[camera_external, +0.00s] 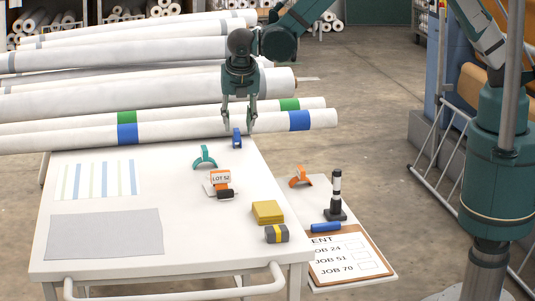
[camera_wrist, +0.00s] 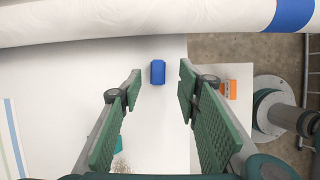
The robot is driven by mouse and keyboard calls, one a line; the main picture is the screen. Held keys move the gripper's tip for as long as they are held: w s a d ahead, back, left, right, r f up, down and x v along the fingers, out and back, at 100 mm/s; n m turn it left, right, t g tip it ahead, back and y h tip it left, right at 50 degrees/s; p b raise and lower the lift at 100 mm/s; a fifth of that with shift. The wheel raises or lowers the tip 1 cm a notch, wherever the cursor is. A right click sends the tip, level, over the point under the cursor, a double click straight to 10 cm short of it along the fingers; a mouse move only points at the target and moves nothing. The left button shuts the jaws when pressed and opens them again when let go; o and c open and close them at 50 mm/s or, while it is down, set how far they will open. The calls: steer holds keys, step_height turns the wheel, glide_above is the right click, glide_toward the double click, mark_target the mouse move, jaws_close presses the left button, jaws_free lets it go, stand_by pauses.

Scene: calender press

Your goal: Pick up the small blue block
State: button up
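The small blue block (camera_external: 237,139) stands on the white table (camera_external: 180,250) near its far edge, close to the front fabric roll. In the wrist view the blue block (camera_wrist: 158,72) lies ahead of the fingertips, lined up with the gap between them. My gripper (camera_external: 239,122) is above the block in the external view, fingers pointing down. In the wrist view my gripper (camera_wrist: 158,88) is open, with its green pads wide apart and nothing between them. The block appears apart from both fingers.
White rolls (camera_external: 215,132) with blue and green bands lie just behind the block. A teal clamp (camera_external: 205,157), a LOT 52 tag (camera_external: 221,178), a yellow block (camera_external: 267,212) and a grey-yellow block (camera_external: 277,233) are nearer. An orange clamp (camera_external: 300,176) and a clipboard (camera_external: 348,256) sit right.

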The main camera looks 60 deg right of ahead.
mark_target(238, 131)
steer(key=shift+b+x, duration=0.8)
steer(key=shift+x, duration=1.85)
steer(key=shift+a, duration=0.15)
steer(key=c, duration=0.8)
